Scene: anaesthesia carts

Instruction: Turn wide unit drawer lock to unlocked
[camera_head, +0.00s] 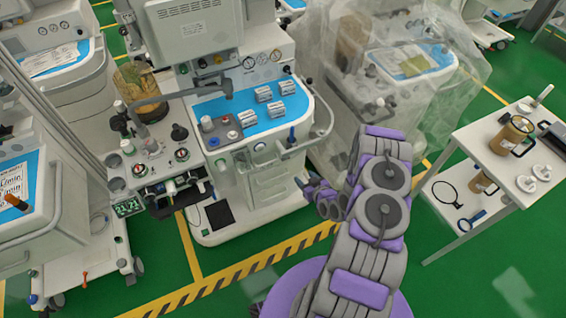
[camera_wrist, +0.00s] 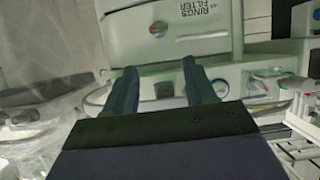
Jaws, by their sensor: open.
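The wide white anaesthesia unit (camera_head: 235,178) stands in the middle of the head view, with a blue worktop (camera_head: 245,105) and a drawer front (camera_head: 268,180) below it. My gripper (camera_head: 308,187) is in front of the unit's right side, just right of the drawer front. In the wrist view my gripper's two fingers (camera_wrist: 162,85) are spread apart with nothing between them. Beyond them is a white unit front with dials, under a panel (camera_wrist: 178,28) lettered "RINGS FILTER".
A rail handle (camera_head: 318,135) curves round the unit's right corner. A plastic-covered cart (camera_head: 395,75) stands to the right. Another cart (camera_head: 35,215) stands at left. Green floor (camera_head: 470,285) is open in front.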

